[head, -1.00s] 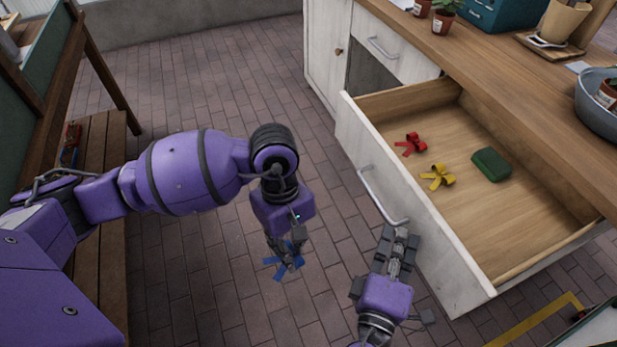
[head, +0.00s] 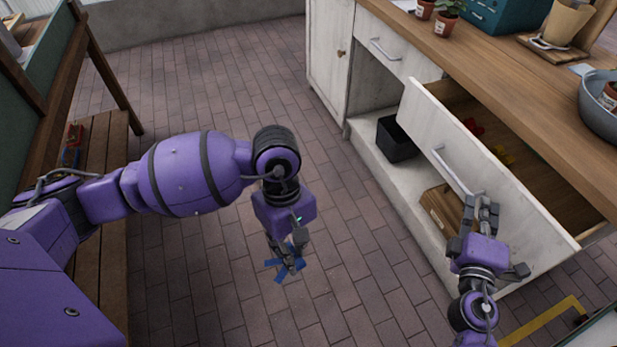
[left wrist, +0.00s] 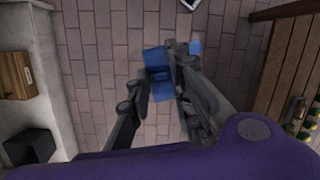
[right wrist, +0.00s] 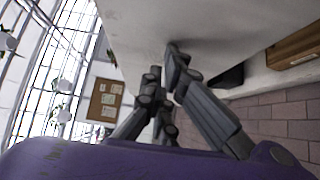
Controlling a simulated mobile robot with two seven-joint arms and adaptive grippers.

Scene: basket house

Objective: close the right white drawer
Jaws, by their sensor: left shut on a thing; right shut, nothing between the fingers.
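The right white drawer (head: 480,165) is partly open in the head view, with a metal bar handle (head: 452,172) on its front. My right gripper (head: 482,208) is shut with nothing between its fingers, its tips at the drawer front near the handle's lower end. In the right wrist view the gripper (right wrist: 165,72) is against or very near the white front (right wrist: 190,25); contact is hard to tell. My left gripper (head: 284,250) is shut on a blue ribbon-like thing (head: 283,268) over the floor; it also shows in the left wrist view (left wrist: 155,65).
A second white drawer (head: 385,45) is closed. Below, an open shelf holds a black bin (head: 396,138) and a wooden box (head: 443,208). A wooden bench (head: 98,240) stands left.

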